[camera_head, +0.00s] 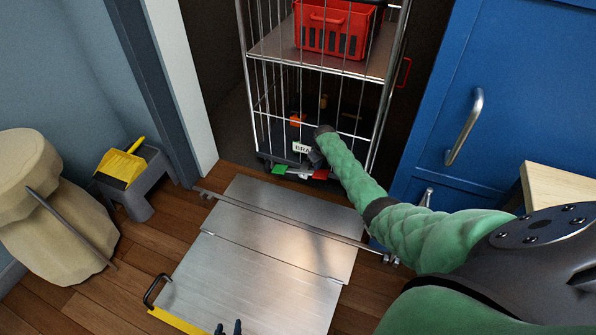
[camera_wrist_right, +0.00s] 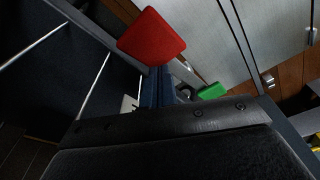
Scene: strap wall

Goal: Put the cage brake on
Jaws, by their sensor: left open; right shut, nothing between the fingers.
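The wire roll cage (camera_head: 262,95) stands in the dark opening. At the foot of its front are a green pedal (camera_head: 280,169) and a red pedal (camera_head: 320,174), with a white label (camera_head: 301,148) above, partly readable as "BRA". My right arm reaches down to them; its gripper (camera_head: 316,160) is shut and empty near the red pedal. In the right wrist view the shut fingers (camera_wrist_right: 158,88) are beside the red pedal (camera_wrist_right: 152,35), with the green pedal (camera_wrist_right: 211,91) to the right. I cannot tell whether they touch. My left gripper (camera_head: 229,328) is open at the bottom edge, mostly cut off.
A metal ramp plate (camera_head: 250,260) with a yellow edge and black handle lies on the wooden floor before the cage. A red crate (camera_head: 335,28) sits on the cage shelf. A blue cabinet (camera_head: 490,90) is right; a grey stool (camera_head: 135,195) and tan sack (camera_head: 50,220) are left.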

